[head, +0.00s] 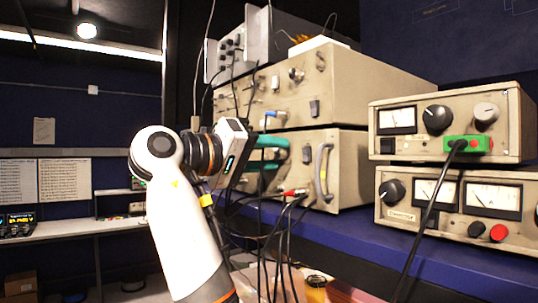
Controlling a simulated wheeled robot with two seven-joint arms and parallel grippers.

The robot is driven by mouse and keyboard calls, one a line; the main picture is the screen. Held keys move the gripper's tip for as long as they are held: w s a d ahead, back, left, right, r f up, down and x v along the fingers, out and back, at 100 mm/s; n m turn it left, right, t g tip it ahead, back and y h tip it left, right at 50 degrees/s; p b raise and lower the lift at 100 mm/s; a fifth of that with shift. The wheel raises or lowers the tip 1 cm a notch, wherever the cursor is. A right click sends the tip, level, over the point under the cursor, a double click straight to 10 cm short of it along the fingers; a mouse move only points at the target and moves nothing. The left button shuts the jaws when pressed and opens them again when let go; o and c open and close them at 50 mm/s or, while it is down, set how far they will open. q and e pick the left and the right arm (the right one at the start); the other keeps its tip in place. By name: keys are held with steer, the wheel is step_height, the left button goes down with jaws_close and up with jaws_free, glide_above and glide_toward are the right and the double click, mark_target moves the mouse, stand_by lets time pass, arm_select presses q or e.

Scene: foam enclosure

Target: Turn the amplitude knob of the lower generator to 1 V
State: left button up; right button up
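Two beige instruments are stacked at the centre, an upper one (345,82) and a lower one (348,158). The frames do not show labels saying which box is the lower generator. My wrist and arm cover the left of that panel, and no 1 V marking is readable. My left gripper is not in view.
Two metered units, upper (508,148) and lower (400,212), stand at right on the blue shelf (440,262). A black cable runs from a green plug (467,144). Several dark cables hang below my gripper, near a red plug (294,192) and a handle (323,172).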

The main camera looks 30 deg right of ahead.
steer(key=shift+a, duration=0.1)
steer(key=shift+s+a+f+b, duration=0.1)
steer(key=shift+a+f+b, duration=0.05)
steer(key=shift+a+b, duration=0.2)
steer(key=s+a+b, duration=0.1)
steer(key=a+b, duration=0.2)
steer(key=a, duration=0.8)
steer(key=shift+s, duration=0.25)
